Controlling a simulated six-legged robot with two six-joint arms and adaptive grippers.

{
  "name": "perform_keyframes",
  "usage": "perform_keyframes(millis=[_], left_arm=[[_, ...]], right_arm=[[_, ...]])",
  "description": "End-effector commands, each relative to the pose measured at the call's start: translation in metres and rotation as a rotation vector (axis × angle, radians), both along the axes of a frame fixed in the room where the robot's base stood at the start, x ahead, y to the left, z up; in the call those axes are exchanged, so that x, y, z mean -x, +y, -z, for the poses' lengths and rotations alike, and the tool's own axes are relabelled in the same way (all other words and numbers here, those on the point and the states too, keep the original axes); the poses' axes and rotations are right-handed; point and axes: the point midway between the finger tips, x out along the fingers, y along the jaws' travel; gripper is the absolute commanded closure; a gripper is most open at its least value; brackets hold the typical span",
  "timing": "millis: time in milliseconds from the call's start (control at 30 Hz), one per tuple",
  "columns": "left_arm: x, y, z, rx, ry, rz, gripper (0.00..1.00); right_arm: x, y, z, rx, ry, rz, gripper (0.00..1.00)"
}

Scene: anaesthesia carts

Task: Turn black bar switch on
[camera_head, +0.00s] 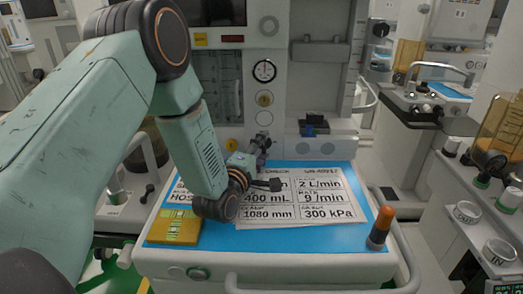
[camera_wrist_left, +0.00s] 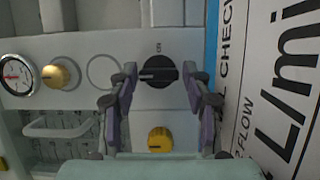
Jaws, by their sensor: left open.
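The black bar switch (camera_wrist_left: 158,72) is a round dark knob with a raised bar on a pale panel, seen in the left wrist view. Its bar lies sideways in that picture, with a white mark at its left end. A small "ON" label is on the panel just above it. My left gripper (camera_head: 265,163) is open at the cart's front panel in the head view, where it hides the switch. In the left wrist view its two fingers (camera_wrist_left: 164,80) stand either side of the switch; contact cannot be told. My right gripper is not in view.
Yellow knobs (camera_wrist_left: 158,139) and a round gauge (camera_wrist_left: 15,75) sit on the same panel. A blue-edged worktop (camera_head: 345,235) with printed sheets (camera_head: 290,225) lies below my left forearm.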

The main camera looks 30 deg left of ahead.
Motion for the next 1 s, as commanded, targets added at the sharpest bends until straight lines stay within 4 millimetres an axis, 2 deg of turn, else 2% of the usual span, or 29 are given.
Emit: perform_keyframes(millis=[267,733,1000], left_arm=[[-0.0011,-0.0001,-0.0003,0.000,0.000,0.000,0.52],[-0.0011,0.0004,-0.0006,-0.001,-0.001,-0.001,0.92],[-0.0013,0.0007,-0.0023,-0.027,0.011,-0.003,0.92]], right_arm=[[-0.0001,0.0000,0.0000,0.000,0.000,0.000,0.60],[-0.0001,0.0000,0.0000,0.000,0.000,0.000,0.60],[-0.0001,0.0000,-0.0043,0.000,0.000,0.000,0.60]])
